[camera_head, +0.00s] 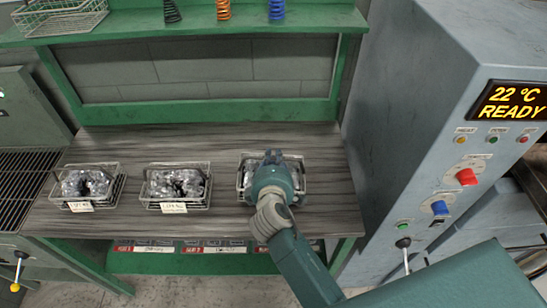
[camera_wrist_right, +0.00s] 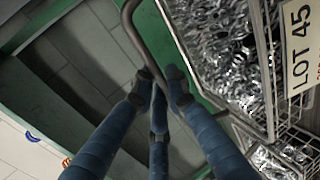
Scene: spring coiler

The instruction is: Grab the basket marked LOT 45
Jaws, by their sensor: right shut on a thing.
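The LOT 45 wire basket (camera_head: 299,187) stands on the right part of the workbench, filled with shiny metal pieces. My right gripper (camera_head: 272,158) is over it and hides much of it in the head view. In the right wrist view the basket (camera_wrist_right: 268,100) fills the upper right, and its tag (camera_wrist_right: 299,48) reads LOT 45. There the blue fingers of my right gripper (camera_wrist_right: 160,85) are closed around its dark bent handle (camera_wrist_right: 131,28). My left gripper is not in view.
Two similar filled baskets, one at the far left (camera_head: 121,184) and one in the middle (camera_head: 208,190), stand on the workbench (camera_head: 130,145). A green shelf (camera_head: 120,26) with coloured springs is above. A grey machine (camera_head: 400,150) reading READY stands close on the right.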

